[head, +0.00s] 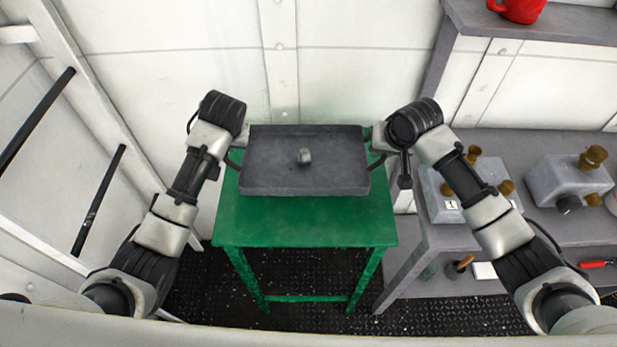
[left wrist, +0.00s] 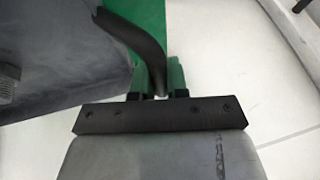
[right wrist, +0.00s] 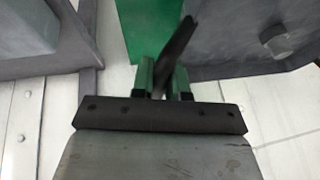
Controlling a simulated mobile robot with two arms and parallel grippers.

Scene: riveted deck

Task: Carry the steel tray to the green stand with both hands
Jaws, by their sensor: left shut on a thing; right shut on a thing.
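The grey steel tray (head: 270,178) is at the green stand (head: 306,226), over the back part of its top. I cannot tell whether it rests on the top or hangs just above it. A small grey knob-like piece (head: 305,156) is in the tray. My left gripper (left wrist: 160,88) is shut on the tray's dark left handle (left wrist: 135,38). My right gripper (right wrist: 163,85) is shut on the dark right handle (right wrist: 182,45). In the head view both fingertips are mostly hidden by the wrists. The tray looks about level.
A grey bench (head: 570,228) on the right holds metal boxes with brass knobs (head: 570,182). A red mug (head: 517,9) is on a shelf (head: 560,24) above. A white wall is close behind the stand. Dark rails (head: 98,200) are at left. The front of the stand's top is bare.

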